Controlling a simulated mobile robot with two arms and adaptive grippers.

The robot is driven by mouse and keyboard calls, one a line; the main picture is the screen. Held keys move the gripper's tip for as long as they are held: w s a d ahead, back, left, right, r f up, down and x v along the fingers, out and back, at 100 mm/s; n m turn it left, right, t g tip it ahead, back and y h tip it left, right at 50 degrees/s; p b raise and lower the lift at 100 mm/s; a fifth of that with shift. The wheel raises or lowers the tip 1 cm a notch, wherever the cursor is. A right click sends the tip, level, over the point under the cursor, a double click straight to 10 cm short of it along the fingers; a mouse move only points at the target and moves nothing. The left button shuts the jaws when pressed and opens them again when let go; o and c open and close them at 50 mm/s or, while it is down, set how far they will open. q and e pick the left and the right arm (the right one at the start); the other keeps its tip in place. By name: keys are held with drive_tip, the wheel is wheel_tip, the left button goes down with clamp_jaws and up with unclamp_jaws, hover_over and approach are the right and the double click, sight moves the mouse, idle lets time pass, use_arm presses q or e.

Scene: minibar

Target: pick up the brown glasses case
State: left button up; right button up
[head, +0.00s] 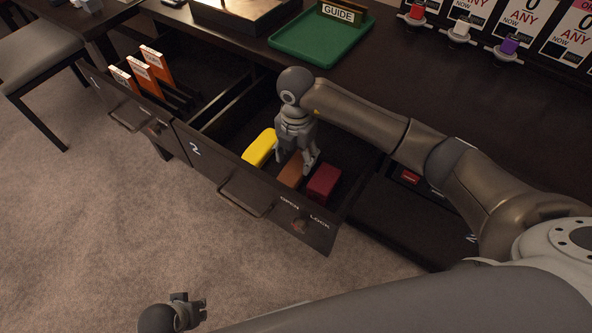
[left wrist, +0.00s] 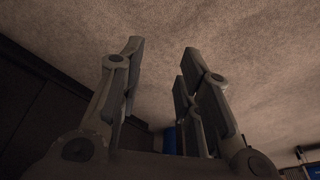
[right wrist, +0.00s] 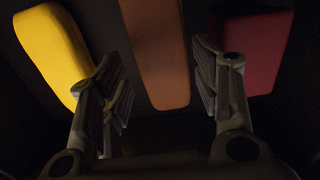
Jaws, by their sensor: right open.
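The brown glasses case (head: 291,171) lies in the open drawer marked 2, between a yellow case and a dark red case. My right gripper (head: 297,160) reaches down into the drawer over the brown case and hides part of it. In the right wrist view the brown case (right wrist: 157,55) lies ahead, between the lines of the two open fingers (right wrist: 165,85). The fingers are apart and hold nothing. My left gripper (head: 190,308) is over the carpet at the bottom of the head view. In the left wrist view its fingers (left wrist: 160,70) are apart and empty.
The yellow case (head: 260,148) and the dark red case (head: 323,182) flank the brown one closely. The drawer front (head: 240,190) and side walls surround them. Drawer 1, at the left, holds upright orange boxes (head: 158,65). A green tray (head: 310,40) stands on the counter.

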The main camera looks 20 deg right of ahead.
sight(296, 166)
drive_tip(key=f, duration=0.4)
drive_tip(key=shift+s+b, duration=0.2)
drive_tip(key=shift+b, duration=0.2)
drive_tip(key=shift+f, duration=0.5)
use_arm(q)
drive_tip(key=r, duration=0.3)
drive_tip(key=shift+w+r, duration=0.2)
use_arm(e)
drive_tip(key=shift+c, duration=0.5)
drive_tip(key=c, duration=0.6)
